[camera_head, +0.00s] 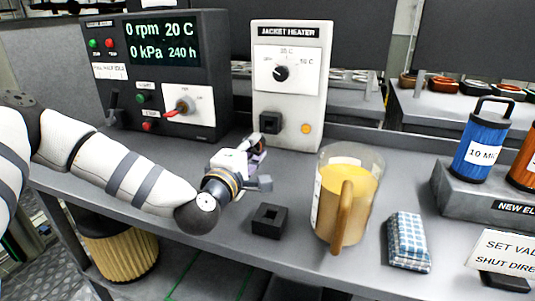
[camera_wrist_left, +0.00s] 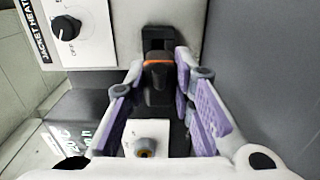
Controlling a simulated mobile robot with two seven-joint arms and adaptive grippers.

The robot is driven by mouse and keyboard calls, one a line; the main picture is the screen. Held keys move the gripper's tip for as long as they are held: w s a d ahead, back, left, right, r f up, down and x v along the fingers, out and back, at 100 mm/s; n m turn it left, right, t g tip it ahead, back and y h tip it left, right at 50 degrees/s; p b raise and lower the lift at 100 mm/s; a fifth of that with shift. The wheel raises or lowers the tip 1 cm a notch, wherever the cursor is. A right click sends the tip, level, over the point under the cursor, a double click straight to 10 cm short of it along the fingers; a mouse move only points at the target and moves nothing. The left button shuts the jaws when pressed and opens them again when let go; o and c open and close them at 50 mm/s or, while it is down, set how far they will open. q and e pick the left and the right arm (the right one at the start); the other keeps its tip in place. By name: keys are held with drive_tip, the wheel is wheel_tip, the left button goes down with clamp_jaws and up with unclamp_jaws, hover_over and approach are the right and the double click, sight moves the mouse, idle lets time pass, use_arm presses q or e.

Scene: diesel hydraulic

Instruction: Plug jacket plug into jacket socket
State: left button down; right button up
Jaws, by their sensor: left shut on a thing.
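The jacket heater box (camera_head: 291,80) is pale, with a dial, an orange lamp and a black square jacket socket (camera_head: 270,122) low on its front. My left gripper (camera_head: 256,148) is in front of and below this socket. In the left wrist view my left gripper (camera_wrist_left: 158,75) is shut on the black jacket plug (camera_wrist_left: 158,90), which has an orange band at its front end. The plug points at the black socket (camera_wrist_left: 157,37), and its front end overlaps the socket's lower part; I cannot tell if they touch. My right gripper is out of view.
An empty black square holder (camera_head: 269,221) stands on the grey bench. A jug of yellow liquid (camera_head: 345,190) and a checked cloth (camera_head: 408,242) are to the right. A control panel (camera_head: 165,75) stands left of the heater. Blue and orange canisters are at far right.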

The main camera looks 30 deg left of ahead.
use_arm(q)
drive_tip(key=shift+w+a, duration=0.15)
drive_tip(key=shift+w, duration=0.2)
drive_tip(key=shift+s+r, duration=0.1)
drive_tip(key=shift+s, duration=0.15)
drive_tip(key=x, duration=0.3)
drive_tip(key=shift+w+b, duration=0.35)
drive_tip(key=shift+x, duration=0.75)
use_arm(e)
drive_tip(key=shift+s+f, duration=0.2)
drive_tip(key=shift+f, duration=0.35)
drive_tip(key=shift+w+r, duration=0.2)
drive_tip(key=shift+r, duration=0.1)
use_arm(q)
drive_tip(key=shift+b+x, duration=0.35)
drive_tip(key=shift+x, duration=1.15)
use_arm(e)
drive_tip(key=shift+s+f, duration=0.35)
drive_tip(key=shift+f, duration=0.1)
use_arm(q)
drive_tip(key=c, duration=1.3)
unclamp_jaws()
